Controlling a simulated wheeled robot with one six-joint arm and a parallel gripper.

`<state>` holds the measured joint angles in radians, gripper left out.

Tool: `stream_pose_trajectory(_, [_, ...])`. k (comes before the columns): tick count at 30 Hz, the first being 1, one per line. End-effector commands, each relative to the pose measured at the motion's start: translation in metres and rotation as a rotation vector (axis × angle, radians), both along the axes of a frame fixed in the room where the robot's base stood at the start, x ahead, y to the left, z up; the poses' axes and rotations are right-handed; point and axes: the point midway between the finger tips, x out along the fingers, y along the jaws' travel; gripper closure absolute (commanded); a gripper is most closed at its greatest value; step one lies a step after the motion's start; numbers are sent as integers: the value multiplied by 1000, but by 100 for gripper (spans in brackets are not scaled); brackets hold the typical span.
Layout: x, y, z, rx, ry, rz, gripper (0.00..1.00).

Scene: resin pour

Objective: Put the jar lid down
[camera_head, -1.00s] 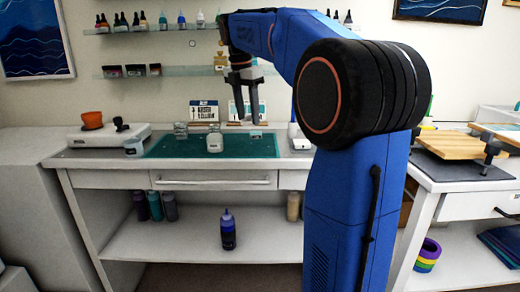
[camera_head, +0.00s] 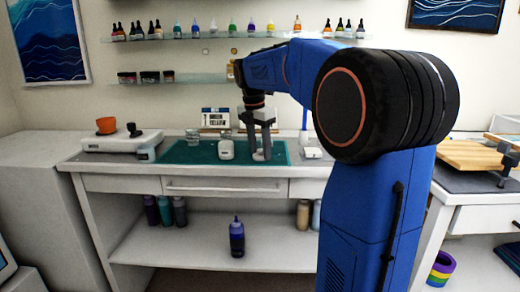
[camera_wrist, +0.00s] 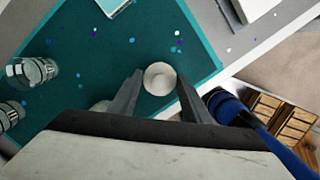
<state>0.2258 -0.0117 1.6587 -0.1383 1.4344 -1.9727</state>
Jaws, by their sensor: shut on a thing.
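My gripper (camera_head: 261,154) points down low over the right part of the green mat (camera_head: 180,153) in the head view. In the wrist view its fingers are shut on a round pale jar lid (camera_wrist: 160,78), which lies between the fingertips. The lid is close to the mat; I cannot tell whether it touches. In the head view the lid is too small to make out between the fingers. A whitish jar (camera_head: 226,149) stands on the mat just left of my gripper.
A glass jar (camera_head: 193,136) stands further left on the mat; glass jars also show in the wrist view (camera_wrist: 33,71). A white device with an orange pot (camera_head: 106,125) is at the left. Several bottles stand on the wall shelves. Small coloured specks dot the mat's far side.

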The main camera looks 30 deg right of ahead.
Motion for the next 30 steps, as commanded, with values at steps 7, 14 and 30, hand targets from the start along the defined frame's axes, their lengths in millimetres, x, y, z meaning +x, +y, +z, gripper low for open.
stream_pose_trajectory(7, [0,0,-2,0,0,0,47])
stream_pose_trajectory(14, [0,0,-2,0,0,0,38])
stream_pose_trajectory(30, [-1,8,56,0,-3,1,38])
